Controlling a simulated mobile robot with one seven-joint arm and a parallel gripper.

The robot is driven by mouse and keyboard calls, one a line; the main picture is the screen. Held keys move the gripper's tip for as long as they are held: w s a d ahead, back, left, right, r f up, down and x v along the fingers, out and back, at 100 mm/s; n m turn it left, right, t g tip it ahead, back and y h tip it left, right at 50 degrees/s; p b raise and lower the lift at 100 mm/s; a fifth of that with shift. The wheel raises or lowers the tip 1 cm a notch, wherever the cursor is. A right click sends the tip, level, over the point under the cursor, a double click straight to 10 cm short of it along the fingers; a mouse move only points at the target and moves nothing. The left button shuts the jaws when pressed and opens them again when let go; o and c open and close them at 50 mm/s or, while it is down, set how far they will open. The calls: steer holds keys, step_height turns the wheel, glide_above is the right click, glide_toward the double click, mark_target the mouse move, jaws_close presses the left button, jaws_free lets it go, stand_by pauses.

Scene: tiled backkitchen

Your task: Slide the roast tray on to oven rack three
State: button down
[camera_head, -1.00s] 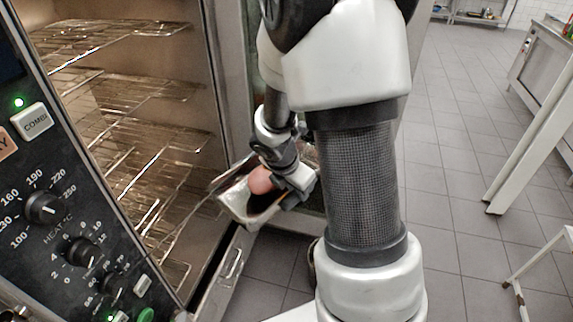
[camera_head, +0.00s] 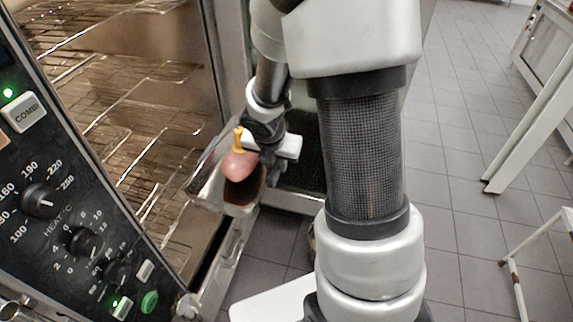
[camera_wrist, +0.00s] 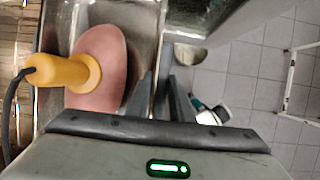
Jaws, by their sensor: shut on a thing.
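The roast tray (camera_head: 208,193) is a shiny metal pan at the oven's open front. It holds a pink roast (camera_head: 238,167) with a yellow-handled probe (camera_head: 238,141) stuck in it. In the wrist view the roast (camera_wrist: 108,58) and the yellow probe handle (camera_wrist: 62,73) with a dark cable fill the left side. My gripper (camera_wrist: 161,98) is shut on the tray's near wall, its dark fingers on either side of the rim. The oven (camera_head: 222,60) stands open with several wire racks (camera_head: 145,140) inside. The tray's far end overlaps the rack area; whether it rests on a rack, I cannot tell.
The oven's control panel (camera_head: 60,190) with knobs and lit green lamps is at left. A metal door edge or ledge (camera_head: 222,262) lies below the tray. Tiled floor (camera_head: 460,150) is open at right, with a steel counter (camera_head: 555,60) beyond.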

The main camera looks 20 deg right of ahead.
mark_target(253, 159)
steer(key=w+a, duration=0.2)
steer(key=w+a+b, duration=0.1)
steer(key=w+a, duration=0.1)
steer(key=a, duration=0.1)
steer(key=shift+f, duration=0.2)
steer(key=w+a+f, duration=0.1)
steer(key=w+a, duration=1.3)
steer(key=a, duration=0.3)
steer(key=shift+a+f+b, duration=0.35)
steer(key=shift+a+f, duration=0.05)
stand_by(0.4)
